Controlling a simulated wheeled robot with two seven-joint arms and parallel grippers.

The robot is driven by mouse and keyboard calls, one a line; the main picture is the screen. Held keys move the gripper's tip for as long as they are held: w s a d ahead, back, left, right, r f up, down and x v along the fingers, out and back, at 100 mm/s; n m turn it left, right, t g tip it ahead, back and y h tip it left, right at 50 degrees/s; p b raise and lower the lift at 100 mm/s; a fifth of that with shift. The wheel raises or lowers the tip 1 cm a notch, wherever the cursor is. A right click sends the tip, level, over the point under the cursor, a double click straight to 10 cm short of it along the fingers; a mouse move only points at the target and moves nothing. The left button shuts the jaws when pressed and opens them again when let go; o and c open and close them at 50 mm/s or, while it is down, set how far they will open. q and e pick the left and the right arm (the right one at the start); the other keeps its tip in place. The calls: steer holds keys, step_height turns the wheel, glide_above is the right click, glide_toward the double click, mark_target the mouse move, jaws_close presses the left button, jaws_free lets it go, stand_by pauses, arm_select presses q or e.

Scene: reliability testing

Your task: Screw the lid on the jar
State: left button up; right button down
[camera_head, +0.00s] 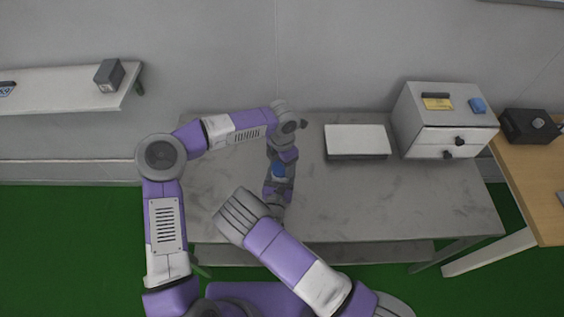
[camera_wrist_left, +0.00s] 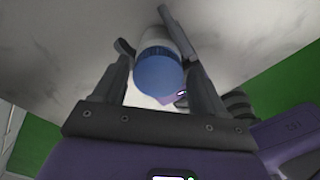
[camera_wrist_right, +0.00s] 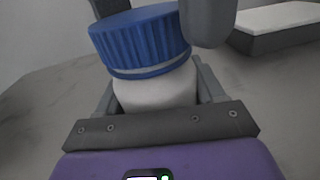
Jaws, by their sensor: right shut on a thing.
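The white jar (camera_wrist_right: 155,92) stands upright in the right wrist view with the ribbed blue lid (camera_wrist_right: 140,42) on its mouth. My right gripper (camera_wrist_right: 156,85) is shut on the jar's body below the lid. In the left wrist view the blue lid (camera_wrist_left: 158,76) lies between the fingers of my left gripper (camera_wrist_left: 160,80), with a gap on both sides, so it looks open around the lid. The white jar (camera_wrist_left: 155,38) shows beyond it. In the head view the lid (camera_head: 278,170) is a small blue patch, and the grippers and arms hide most of the jar.
The grey table (camera_head: 400,205) is clear on the right. A flat white-topped box (camera_head: 357,140) and a white drawer unit (camera_head: 445,122) stand at its back. A wall shelf (camera_head: 60,92) is at the left and a wooden desk (camera_head: 540,190) at the right.

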arm_select(q)
steer(key=shift+o, duration=0.9)
steer(key=shift+r, duration=2.25)
steer(key=shift+c, duration=0.4)
